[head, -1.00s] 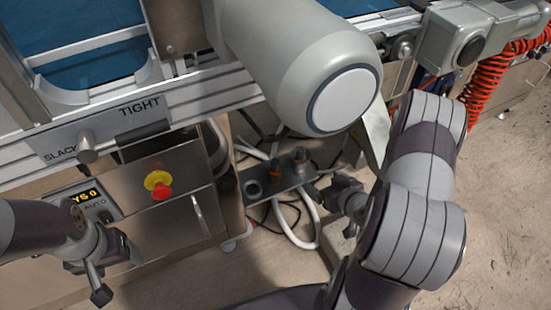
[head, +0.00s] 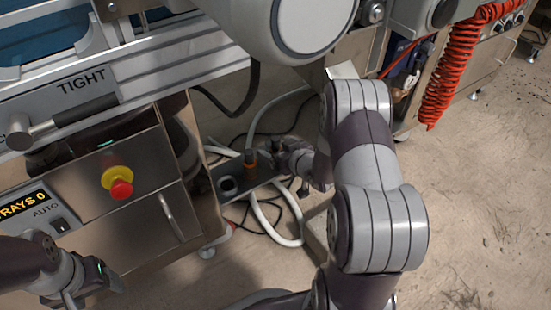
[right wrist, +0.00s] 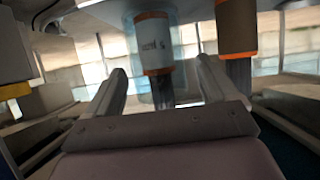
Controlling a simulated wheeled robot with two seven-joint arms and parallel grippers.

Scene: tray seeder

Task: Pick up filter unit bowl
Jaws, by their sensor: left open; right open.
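In the right wrist view, a clear bluish filter unit bowl (right wrist: 178,45) hangs upright around a pale cylinder with an orange ring. My right gripper (right wrist: 163,85) is open, one finger either side of the bowl's lower part in the picture. I cannot tell whether the fingers touch it. In the head view my right gripper (head: 294,160) is at the dark mounting plate (head: 240,177) under the machine, and my arm hides part of the fittings there. The bowl is not clear in the head view. My left gripper (head: 75,288) is open and empty at lower left.
A brown cylinder with an orange ring (right wrist: 237,35) hangs close to the right of the bowl. White hoses (head: 285,215) and dark cables lie near the plate. The steel cabinet with a red stop button (head: 120,188) stands to the left. Open floor lies to the right.

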